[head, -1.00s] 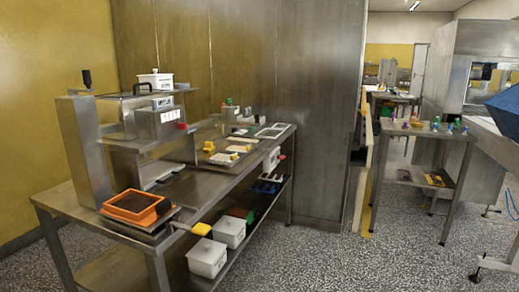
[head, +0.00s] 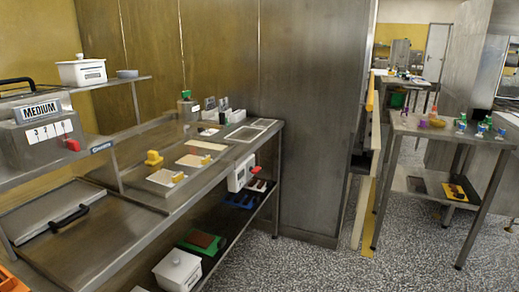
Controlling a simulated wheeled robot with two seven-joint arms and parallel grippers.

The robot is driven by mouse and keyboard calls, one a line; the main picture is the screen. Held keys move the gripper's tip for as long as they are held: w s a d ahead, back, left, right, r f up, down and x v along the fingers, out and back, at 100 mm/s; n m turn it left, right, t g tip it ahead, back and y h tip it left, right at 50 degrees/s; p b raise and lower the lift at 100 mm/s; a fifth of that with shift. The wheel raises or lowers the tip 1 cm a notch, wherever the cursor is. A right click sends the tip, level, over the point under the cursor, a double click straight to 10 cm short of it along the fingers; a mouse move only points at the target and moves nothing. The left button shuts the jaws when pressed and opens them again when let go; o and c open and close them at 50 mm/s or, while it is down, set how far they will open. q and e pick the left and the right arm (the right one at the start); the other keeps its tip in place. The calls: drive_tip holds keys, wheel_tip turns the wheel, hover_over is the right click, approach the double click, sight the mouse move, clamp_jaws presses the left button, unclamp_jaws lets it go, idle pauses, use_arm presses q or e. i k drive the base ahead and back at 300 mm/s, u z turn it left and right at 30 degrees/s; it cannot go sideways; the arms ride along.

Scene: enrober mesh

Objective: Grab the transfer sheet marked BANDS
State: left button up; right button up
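Several flat cream sheets lie on the steel bench (head: 150,220) at the left, among them a near sheet (head: 163,178), a middle sheet (head: 192,160) and a far sheet (head: 209,145). I cannot read the word BANDS on any of them, so I cannot tell which one is the transfer sheet. A yellow block (head: 153,158) stands beside the near sheet, and a small yellow piece lies on its edge. Small upright cards (head: 223,110) stand at the back of the bench; their markings are too small to read. Neither of my grippers is in view.
A machine with a MEDIUM sign (head: 38,112) and a black-handled lid (head: 80,213) take up the near bench. A white tub (head: 82,72) sits on its upper shelf. The lower shelf holds a white box (head: 178,270). A second steel table (head: 440,131) stands right; speckled floor lies between.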

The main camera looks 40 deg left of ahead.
sight(191, 161)
drive_tip(key=u, duration=0.5)
drive_tip(key=i, duration=1.4)
drive_tip(key=u, duration=1)
